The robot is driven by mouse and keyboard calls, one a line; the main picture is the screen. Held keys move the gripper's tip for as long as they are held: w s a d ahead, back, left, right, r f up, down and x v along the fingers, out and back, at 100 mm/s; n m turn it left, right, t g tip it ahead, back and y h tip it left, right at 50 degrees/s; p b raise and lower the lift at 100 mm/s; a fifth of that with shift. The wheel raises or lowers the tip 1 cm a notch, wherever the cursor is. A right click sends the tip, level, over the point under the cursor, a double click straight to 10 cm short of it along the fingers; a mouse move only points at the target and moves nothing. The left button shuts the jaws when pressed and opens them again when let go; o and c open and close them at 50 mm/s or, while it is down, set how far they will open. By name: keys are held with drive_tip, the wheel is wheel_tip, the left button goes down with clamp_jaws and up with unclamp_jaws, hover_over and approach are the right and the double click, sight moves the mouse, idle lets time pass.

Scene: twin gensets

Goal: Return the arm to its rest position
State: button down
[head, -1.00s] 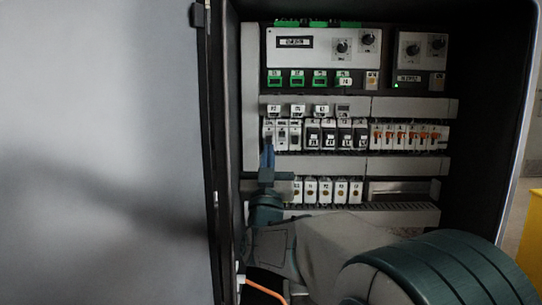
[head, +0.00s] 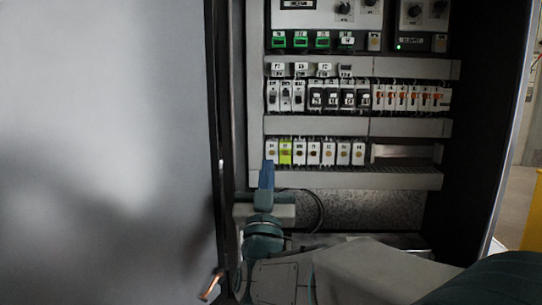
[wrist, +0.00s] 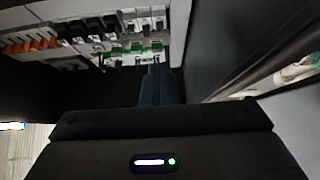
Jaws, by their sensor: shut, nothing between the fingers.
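My gripper (head: 266,172) is in the lower left of the open cabinet in the head view. Its blue fingers are closed together, point up, and hold nothing. The fingertips overlap the lower edge of the bottom row of modules in the picture; I cannot tell whether they touch anything. In the wrist view my gripper (wrist: 155,72) shows as dark closed fingers, with rows of breakers (wrist: 65,40) beyond them. My arm extends from the gripper to the lower right of the head view.
The grey cabinet door (head: 105,150) stands open on the left, close to my arm. Breakers (head: 410,98) and terminal modules (head: 343,153) fill the rails above. One module (head: 285,152) is yellow-green. A bare back panel (head: 370,208) lies below. A yellow object (head: 536,215) stands outside at right.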

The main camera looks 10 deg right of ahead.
drive_tip(key=shift+s+f, duration=0.45)
wheel_tip(320, 180, up, 7)
drive_tip(key=a+n+g+y+p, duration=0.3)
drive_tip(key=g+y+p, duration=0.5)
drive_tip(key=p, duration=1.2)
drive_tip(key=s+d+r+g+p, duration=0.3)
drive_tip(key=s+g+p, duration=0.4)
drive_tip(key=s+p, duration=0.3)
drive_tip(key=s+d+r+g+p, duration=0.3)
drive_tip(key=s+g+p, duration=0.4)
drive_tip(key=s+p, duration=0.4)
drive_tip(key=shift+d+r+h+p, duration=0.15)
drive_tip(key=shift+r+h+p, duration=0.3)
drive_tip(key=shift+p, duration=0.3)
